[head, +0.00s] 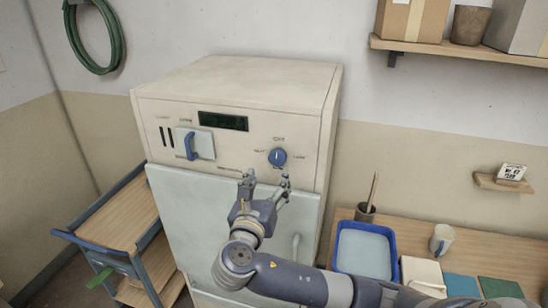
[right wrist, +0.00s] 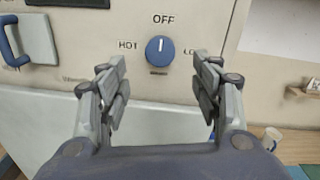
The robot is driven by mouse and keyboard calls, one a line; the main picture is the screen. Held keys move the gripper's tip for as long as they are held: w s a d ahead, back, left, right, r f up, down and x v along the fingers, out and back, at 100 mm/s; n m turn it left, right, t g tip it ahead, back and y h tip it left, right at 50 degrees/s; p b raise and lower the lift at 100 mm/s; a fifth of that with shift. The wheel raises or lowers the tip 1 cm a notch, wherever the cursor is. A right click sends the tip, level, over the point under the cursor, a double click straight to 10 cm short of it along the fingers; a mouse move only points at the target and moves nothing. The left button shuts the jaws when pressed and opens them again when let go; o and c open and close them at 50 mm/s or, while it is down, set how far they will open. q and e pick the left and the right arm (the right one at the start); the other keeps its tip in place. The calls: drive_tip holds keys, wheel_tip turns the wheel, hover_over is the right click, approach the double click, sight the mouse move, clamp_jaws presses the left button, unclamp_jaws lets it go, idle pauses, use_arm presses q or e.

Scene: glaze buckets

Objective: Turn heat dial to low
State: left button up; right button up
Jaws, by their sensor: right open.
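The heat dial (head: 277,157) is a round blue knob with a pale pointer line on the cream front panel of the kiln-like cabinet (head: 240,80). In the right wrist view the dial (right wrist: 159,50) has its line pointing up at OFF, with HOT to its left and a partly hidden label starting "LO" to its right. My right gripper (head: 265,182) is open and empty, just below and in front of the dial. In the right wrist view its fingers (right wrist: 160,85) stand apart on either side below the dial, not touching it. My left gripper is not in view.
A blue handle (head: 190,146) on a pale plate and a dark display (head: 223,121) share the panel. A wooden cart (head: 125,220) stands at left. A table at right holds a blue tray (head: 341,240), a mug (head: 441,239) and a brush cup (head: 365,212).

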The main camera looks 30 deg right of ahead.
sight(277, 160)
drive_tip(key=p+x, duration=0.2)
drive_tip(key=x, duration=0.6)
drive_tip(key=shift+s, duration=0.15)
drive_tip(key=shift+w+d+f+p, duration=0.15)
drive_tip(key=shift+w+d+p, duration=0.2)
drive_tip(key=shift+w+d, duration=0.15)
drive_tip(key=c, duration=1.1)
